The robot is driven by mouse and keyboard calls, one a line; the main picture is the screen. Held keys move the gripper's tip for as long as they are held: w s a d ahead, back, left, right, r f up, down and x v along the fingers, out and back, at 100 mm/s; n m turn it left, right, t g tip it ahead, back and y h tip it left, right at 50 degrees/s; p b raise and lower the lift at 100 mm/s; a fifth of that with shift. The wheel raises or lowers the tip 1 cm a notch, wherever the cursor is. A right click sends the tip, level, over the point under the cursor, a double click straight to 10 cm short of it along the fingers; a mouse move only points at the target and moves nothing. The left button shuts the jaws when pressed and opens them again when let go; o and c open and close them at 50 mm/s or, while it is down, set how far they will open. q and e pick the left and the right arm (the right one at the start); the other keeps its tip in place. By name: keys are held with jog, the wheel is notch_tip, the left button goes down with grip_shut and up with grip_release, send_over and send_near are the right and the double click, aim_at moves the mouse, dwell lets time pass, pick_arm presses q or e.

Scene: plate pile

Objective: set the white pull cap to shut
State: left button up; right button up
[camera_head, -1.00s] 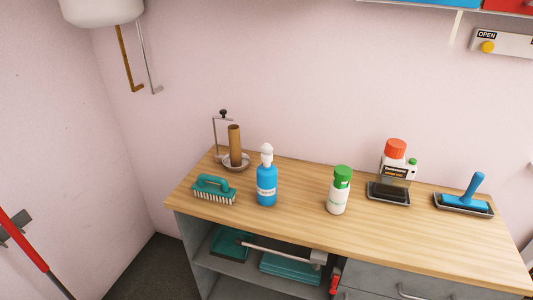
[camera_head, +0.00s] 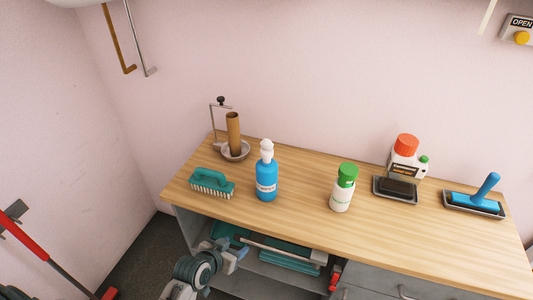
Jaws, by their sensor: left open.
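The white pull cap (camera_head: 266,149) tops an upright blue bottle (camera_head: 266,182) with a pale label, standing on the wooden bench top (camera_head: 300,215) left of its middle. The cap shows a rounded top above a wider white collar; it is too small to tell its setting surely. My left gripper (camera_head: 238,250) is at the lower left, in front of the bench and below its top, well apart from the bottle. It is open and empty. My right gripper is not in view.
A teal brush (camera_head: 212,183) and a paper-roll holder (camera_head: 233,135) stand left of the bottle. A green-capped white bottle (camera_head: 343,188), a red-capped container (camera_head: 405,155) and a blue roller in a tray (camera_head: 475,200) stand to the right. Bench room between the two bottles is clear.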

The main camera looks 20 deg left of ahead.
aim_at(263, 155)
pick_arm(q)
jog(key=w+r+t, duration=0.1)
jog(key=w+r, duration=0.1)
jog(key=r, duration=0.3)
jog(key=w+d+r+t+h, duration=0.1)
jog(key=w+r, duration=0.1)
jog(key=r, duration=0.3)
jog(key=w+r+m+t, duration=0.1)
jog(key=w+r+t, duration=0.1)
jog(key=r, duration=0.3)
jog(key=shift+w+d+r+h, duration=0.1)
jog(key=shift+d+h, duration=0.2)
jog(key=shift+d, duration=0.1)
notch_tip(263, 155, up, 9)
jog(key=w+t+p, duration=0.1)
jog(key=w+t, duration=0.2)
jog(key=shift+h, duration=0.4)
jog(key=p+x, duration=0.1)
jog(key=x, duration=0.2)
jog(key=p+x, duration=0.1)
jog(key=x, duration=0.2)
jog(key=p+x, duration=0.1)
jog(key=x, duration=0.3)
jog(key=shift+d, duration=0.25)
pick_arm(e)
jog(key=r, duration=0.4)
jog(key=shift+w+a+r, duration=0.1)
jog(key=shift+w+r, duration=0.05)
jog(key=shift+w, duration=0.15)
